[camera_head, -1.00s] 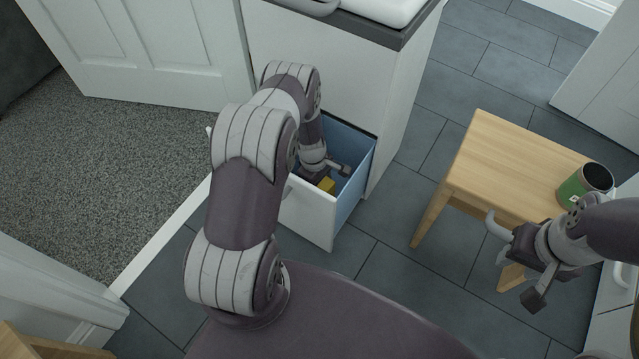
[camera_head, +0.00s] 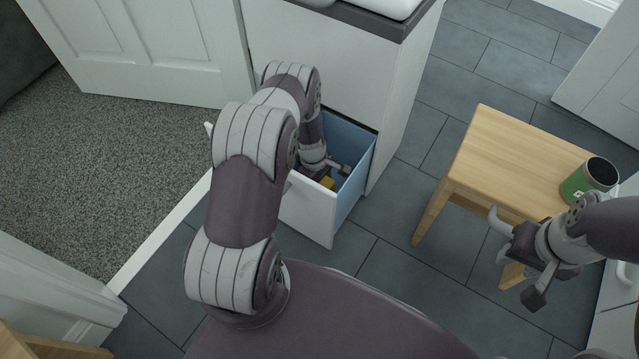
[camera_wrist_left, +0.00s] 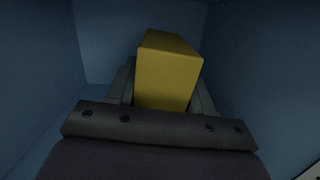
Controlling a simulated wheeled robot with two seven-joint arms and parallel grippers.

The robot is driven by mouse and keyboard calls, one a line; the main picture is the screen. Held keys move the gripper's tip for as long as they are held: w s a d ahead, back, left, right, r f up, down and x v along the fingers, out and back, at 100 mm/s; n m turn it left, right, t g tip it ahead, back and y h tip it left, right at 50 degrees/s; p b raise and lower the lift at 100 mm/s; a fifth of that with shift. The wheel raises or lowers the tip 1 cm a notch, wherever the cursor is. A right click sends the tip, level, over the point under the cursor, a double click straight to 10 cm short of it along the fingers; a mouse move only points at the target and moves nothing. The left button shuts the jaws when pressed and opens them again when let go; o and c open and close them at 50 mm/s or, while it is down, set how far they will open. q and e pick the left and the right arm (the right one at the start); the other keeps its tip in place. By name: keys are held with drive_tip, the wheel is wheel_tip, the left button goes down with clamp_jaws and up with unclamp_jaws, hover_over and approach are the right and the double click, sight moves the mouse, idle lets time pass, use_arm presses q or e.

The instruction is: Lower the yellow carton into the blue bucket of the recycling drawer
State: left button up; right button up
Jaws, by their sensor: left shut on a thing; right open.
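The yellow carton (camera_head: 327,183) shows as a small patch inside the open drawer in the head view. In the left wrist view the carton (camera_wrist_left: 168,72) stands between the fingers of my left gripper (camera_wrist_left: 163,90), which is shut on it. Blue walls of the bucket (camera_wrist_left: 38,75) surround the carton on the sides in that view. The blue interior (camera_head: 352,150) also shows in the head view, behind the white drawer front (camera_head: 308,213). My left arm hides part of the drawer. My right gripper (camera_head: 512,260) is open and empty, beside the wooden table.
A wooden table (camera_head: 510,165) stands at the right with a green can (camera_head: 588,182) on it. A white cabinet (camera_head: 330,70) rises behind the drawer. Grey tiled floor (camera_head: 400,205) lies clear between the drawer and the table.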

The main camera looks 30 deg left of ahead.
use_arm(q)
drive_tip(key=shift+f, duration=0.15)
drive_tip(key=o, duration=1.1)
drive_tip(key=r+p, duration=0.2)
drive_tip(key=r, duration=0.2)
drive_tip(key=a+r+p, duration=0.1)
drive_tip(key=r+p, duration=0.1)
drive_tip(key=r, duration=0.1)
drive_tip(key=r+p, duration=0.2)
drive_tip(key=r, duration=0.2)
drive_tip(key=shift+w+a+r+p, duration=0.2)
drive_tip(key=shift+a+r+p, duration=0.15)
drive_tip(key=shift+a+r, duration=0.1)
drive_tip(key=shift+r, duration=0.4)
